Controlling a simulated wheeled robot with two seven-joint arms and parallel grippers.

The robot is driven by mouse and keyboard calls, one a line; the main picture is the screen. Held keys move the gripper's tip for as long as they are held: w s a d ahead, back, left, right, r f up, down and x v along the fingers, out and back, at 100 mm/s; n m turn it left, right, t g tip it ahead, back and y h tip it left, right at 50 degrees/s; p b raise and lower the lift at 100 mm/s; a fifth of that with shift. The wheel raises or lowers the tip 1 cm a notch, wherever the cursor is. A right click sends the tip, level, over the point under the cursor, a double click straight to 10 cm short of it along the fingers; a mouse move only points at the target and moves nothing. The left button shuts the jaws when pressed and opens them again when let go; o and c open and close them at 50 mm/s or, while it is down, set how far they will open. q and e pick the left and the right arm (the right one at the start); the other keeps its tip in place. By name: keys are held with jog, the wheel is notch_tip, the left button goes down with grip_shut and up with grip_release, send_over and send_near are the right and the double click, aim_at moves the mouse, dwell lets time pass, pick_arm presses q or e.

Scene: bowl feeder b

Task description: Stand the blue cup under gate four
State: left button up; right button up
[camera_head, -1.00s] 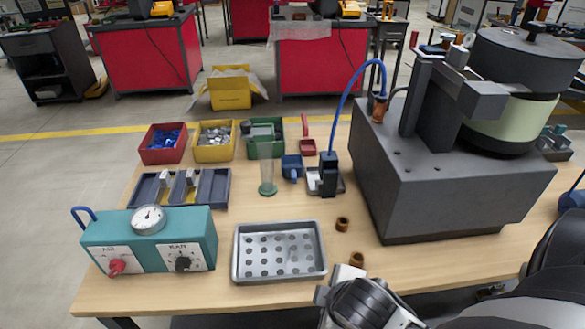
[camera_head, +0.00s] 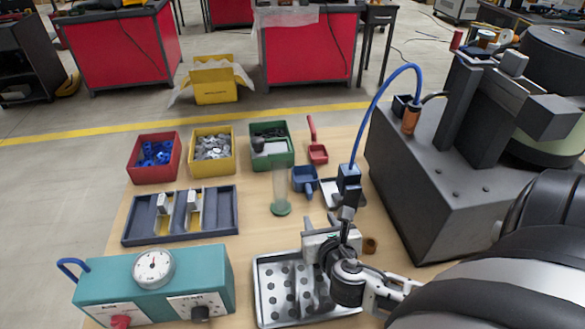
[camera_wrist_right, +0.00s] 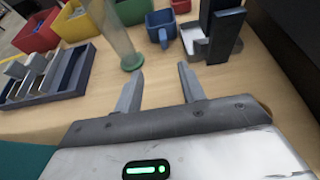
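The blue cup (camera_head: 304,180) stands on the table left of a dark upright block with a blue hose (camera_head: 348,182). It has a handle and also shows in the right wrist view (camera_wrist_right: 160,30). My right gripper (camera_head: 328,218) is over the far edge of the perforated metal tray, on the near side of the cup. In the right wrist view its two fingers (camera_wrist_right: 160,80) are apart with only table between them; the cup is beyond their tips. I cannot tell which part is gate four. My left gripper is not in view.
A clear tube on a green base (camera_head: 281,209) stands left of the cup. A red scoop (camera_head: 317,152) lies behind it. A divided grey tray (camera_head: 218,226), a perforated metal tray (camera_head: 262,312), a teal gauge box (camera_head: 110,287) and a large dark feeder housing (camera_head: 425,185) flank the area.

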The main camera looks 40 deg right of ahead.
aim_at(310, 194)
jog(key=x, duration=0.5)
jog(key=shift+d, duration=0.2)
jog(key=x, duration=0.3)
jog(key=shift+w+d+f, duration=0.15)
jog(key=shift+w+d, duration=0.05)
jog(key=shift+w+d+f, duration=0.15)
jog(key=shift+w+d, duration=0.1)
jog(key=shift+w, duration=0.1)
jog(key=x, duration=0.5)
jog(key=shift+d+r, duration=0.1)
jog(key=shift+r, duration=0.15)
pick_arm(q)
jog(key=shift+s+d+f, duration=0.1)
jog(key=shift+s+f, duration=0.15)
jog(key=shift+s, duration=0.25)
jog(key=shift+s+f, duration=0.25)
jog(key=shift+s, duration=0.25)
pick_arm(e)
grip_shut()
